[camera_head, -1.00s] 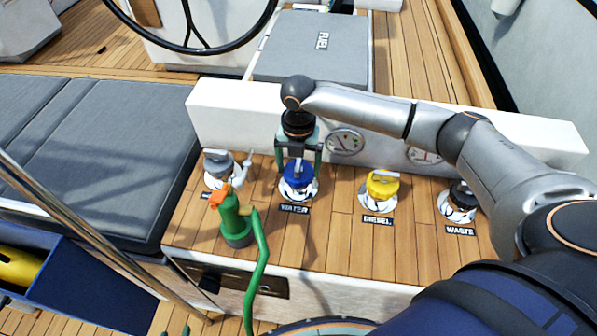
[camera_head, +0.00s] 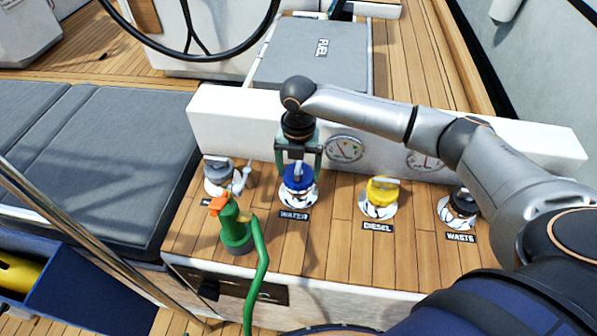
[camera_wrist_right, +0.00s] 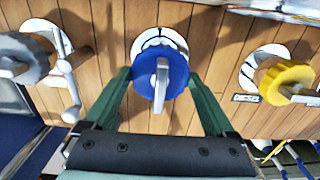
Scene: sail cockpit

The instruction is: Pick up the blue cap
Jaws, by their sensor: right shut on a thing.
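The blue cap (camera_head: 298,182) is at the fitting above the WATER label, on the wooden console top. My right gripper (camera_head: 298,174) reaches down from above, with one green finger on each side of the cap, and is shut on it. In the right wrist view the blue cap (camera_wrist_right: 148,84) with its grey bar handle sits between the fingertips (camera_wrist_right: 160,80). My left gripper is not in view.
A grey cap (camera_head: 218,170) is left of the blue one; a yellow cap (camera_head: 382,190) and a black cap (camera_head: 463,202) are to the right. A green hose nozzle (camera_head: 234,228) stands in front. A white gauge panel (camera_head: 240,125) rises behind.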

